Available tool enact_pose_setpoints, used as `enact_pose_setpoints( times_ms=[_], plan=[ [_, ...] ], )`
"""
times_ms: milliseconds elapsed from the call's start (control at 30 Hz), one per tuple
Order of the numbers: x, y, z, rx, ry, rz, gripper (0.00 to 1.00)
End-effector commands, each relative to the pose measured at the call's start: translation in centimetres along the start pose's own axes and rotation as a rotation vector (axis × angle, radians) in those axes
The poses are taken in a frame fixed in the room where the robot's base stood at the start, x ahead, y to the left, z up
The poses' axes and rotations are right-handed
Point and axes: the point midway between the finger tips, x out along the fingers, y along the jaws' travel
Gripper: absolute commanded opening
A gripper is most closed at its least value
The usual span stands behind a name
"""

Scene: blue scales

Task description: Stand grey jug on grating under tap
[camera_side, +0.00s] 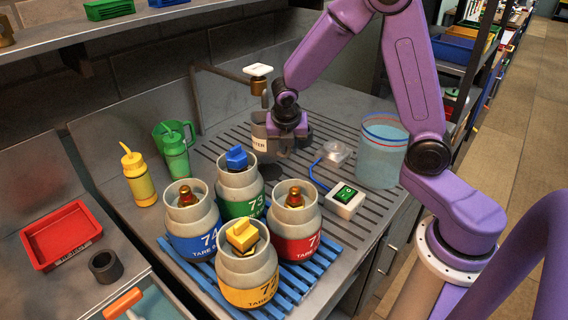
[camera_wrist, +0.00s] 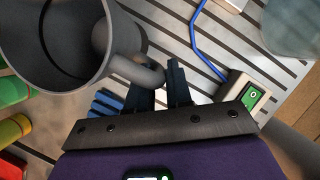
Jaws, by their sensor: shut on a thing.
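The grey jug (camera_side: 259,134) has a label ending in "TER" and stands upright just below the tap in the side view. In the wrist view the jug (camera_wrist: 93,52) shows its open mouth at the left, with its handle towards my fingers. My gripper (camera_side: 286,140) is shut on the jug's handle; its dark fingers also show in the wrist view (camera_wrist: 160,82). The tap (camera_side: 258,86) has a brass spout and a white top. The grating (camera_side: 222,142) is the slatted metal top beneath. I cannot tell whether the jug's base touches it.
A blue-slatted stand (camera_side: 318,262) holds several numbered cylinders in front. A green jug (camera_side: 166,131) and squeeze bottles stand left.

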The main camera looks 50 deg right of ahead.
Motion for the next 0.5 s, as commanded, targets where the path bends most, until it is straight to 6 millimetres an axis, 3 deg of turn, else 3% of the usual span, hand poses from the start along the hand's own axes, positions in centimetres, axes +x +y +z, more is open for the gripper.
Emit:
enact_pose_setpoints(
  times_ms=[500],
  plan=[
    [4.7, 0.2, -1.9, -0.002, 0.001, -0.001, 0.0]
  ],
)
